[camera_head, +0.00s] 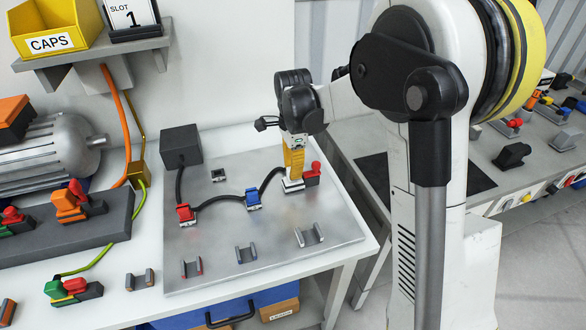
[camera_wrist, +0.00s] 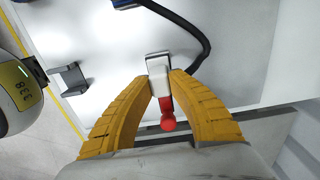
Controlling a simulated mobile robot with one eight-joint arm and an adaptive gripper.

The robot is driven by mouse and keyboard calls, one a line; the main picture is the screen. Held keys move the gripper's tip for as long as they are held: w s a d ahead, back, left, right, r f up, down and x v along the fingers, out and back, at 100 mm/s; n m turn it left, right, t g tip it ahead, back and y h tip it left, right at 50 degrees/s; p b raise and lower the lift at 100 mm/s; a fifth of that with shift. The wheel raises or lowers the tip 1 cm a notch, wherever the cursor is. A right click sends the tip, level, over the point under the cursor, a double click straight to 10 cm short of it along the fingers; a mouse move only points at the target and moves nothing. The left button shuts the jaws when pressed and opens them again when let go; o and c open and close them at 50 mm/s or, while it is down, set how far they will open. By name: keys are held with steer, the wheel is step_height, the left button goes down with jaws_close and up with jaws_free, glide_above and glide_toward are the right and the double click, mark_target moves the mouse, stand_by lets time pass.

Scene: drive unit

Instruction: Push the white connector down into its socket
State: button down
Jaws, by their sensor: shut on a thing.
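The white connector (camera_wrist: 159,66) is at the end of a black cable, at the right side of the metal plate. It also shows low under my fingers in the head view (camera_head: 291,186). My gripper (camera_head: 293,173) points down and is shut on it, with one yellow finger on each side in the wrist view (camera_wrist: 160,76). A red knobbed lever (camera_head: 313,172) is beside the connector, and it shows between the fingers in the wrist view (camera_wrist: 167,118). The socket is hidden under the connector and fingers, so I cannot tell how deep the connector sits.
The black cable (camera_head: 222,196) runs from a dark box (camera_head: 181,144) past a red connector (camera_head: 186,213) and a blue connector (camera_head: 253,199). Several small U-shaped holders, one of them grey (camera_head: 310,236), stand along the plate's front. The metal plate (camera_head: 215,240) is bare between them.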

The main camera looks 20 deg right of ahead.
steer(key=c, duration=1.2)
jaws_free()
steer(key=shift+c, duration=0.2)
step_height(320, 180, up, 17)
steer(key=p, duration=0.4)
steer(key=s+f+n+t+b, duration=0.2)
steer(key=s+f+n+t, duration=0.2)
steer(key=s+n, duration=1.4)
steer(key=s+t, duration=0.3)
steer(key=s, duration=0.1)
steer(key=shift+s+a+f, duration=0.2)
steer(key=shift+s+a, duration=0.1)
steer(key=shift+a, duration=0.05)
